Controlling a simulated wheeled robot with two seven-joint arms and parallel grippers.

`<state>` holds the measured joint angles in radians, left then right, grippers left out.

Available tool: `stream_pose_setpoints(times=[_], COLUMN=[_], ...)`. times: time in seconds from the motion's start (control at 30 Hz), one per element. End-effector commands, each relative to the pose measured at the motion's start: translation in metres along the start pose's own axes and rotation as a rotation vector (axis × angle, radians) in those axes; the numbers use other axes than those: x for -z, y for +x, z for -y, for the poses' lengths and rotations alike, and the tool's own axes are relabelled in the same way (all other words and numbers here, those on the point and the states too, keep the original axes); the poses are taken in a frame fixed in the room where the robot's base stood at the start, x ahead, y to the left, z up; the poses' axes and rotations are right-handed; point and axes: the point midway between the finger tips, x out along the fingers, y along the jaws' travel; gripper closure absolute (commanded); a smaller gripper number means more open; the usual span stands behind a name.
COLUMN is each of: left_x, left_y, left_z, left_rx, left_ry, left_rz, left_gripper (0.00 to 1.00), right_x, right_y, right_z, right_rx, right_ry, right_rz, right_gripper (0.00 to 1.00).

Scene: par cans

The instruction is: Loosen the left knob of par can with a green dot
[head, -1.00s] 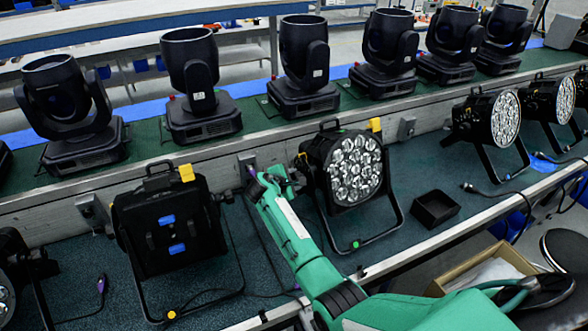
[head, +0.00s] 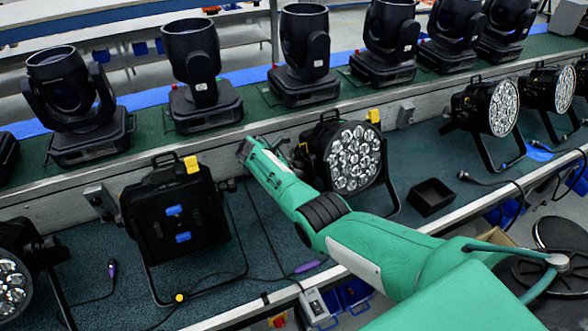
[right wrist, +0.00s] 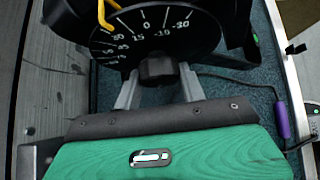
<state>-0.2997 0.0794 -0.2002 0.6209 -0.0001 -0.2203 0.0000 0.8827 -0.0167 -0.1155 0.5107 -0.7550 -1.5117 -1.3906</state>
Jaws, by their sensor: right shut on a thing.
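The par can (head: 352,160) stands on the bench right of centre in the head view, its lens cluster facing front right. My right arm hides the lower part of its stand, and the green dot there is hidden in this view. In the right wrist view the can's side shows a black disc with an angle scale (right wrist: 160,22) and a black knob (right wrist: 157,68) below it. My right gripper (right wrist: 158,88) has a finger on each side of this knob and is shut on it. In the head view my right gripper (head: 288,150) is at the can's left side. My left gripper is not in view.
Another par can (head: 178,225) with a yellow dot stands to the left, its back showing. A black tray (head: 432,196) lies right of the can. Moving heads (head: 305,55) line the raised rear shelf. A cable with a purple connector (head: 308,266) lies near the front edge.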

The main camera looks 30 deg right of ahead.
Motion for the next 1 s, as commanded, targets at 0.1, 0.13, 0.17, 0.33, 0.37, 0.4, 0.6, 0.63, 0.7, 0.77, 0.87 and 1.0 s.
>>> stream_pose_setpoints(times=[0.1,0.13,0.17,0.33,0.37,0.4,0.6,0.63,0.7,0.77,0.87,1.0], left_x=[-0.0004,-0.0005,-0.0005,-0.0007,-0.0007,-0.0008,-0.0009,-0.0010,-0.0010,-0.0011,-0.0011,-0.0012], left_y=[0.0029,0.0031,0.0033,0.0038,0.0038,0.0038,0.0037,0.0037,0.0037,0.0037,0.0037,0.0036], left_z=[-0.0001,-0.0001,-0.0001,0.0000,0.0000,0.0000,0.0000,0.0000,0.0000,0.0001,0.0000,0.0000], left_rx=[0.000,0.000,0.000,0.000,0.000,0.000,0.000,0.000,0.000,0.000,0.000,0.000], left_ry=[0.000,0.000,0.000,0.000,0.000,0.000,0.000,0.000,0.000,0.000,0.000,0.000], left_rz=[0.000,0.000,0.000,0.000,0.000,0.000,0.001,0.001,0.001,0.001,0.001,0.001], left_gripper=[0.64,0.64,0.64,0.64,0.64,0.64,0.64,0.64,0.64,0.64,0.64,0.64], right_x=[0.0013,0.0013,0.0010,0.0012,0.0013,0.0013,0.0014,0.0014,0.0014,0.0013,0.0010,0.0007], right_y=[0.0013,0.0013,0.0010,0.0011,0.0010,0.0010,0.0010,0.0010,0.0010,0.0009,0.0006,0.0004], right_z=[0.0005,0.0005,0.0003,0.0005,0.0005,0.0006,0.0006,0.0006,0.0006,0.0005,0.0002,0.0000], right_rx=[0.021,0.025,0.027,0.036,0.036,0.037,0.037,0.036,0.036,0.036,0.035,0.035], right_ry=[-0.022,-0.026,-0.029,-0.039,-0.039,-0.040,-0.039,-0.039,-0.039,-0.039,-0.039,-0.038], right_rz=[0.000,0.000,0.000,-0.001,-0.001,-0.001,-0.001,-0.001,-0.001,-0.001,-0.001,0.000], right_gripper=[0.82,0.82,0.82,0.82,0.82,0.82,0.82,0.82,0.53,0.41,0.37,0.37])
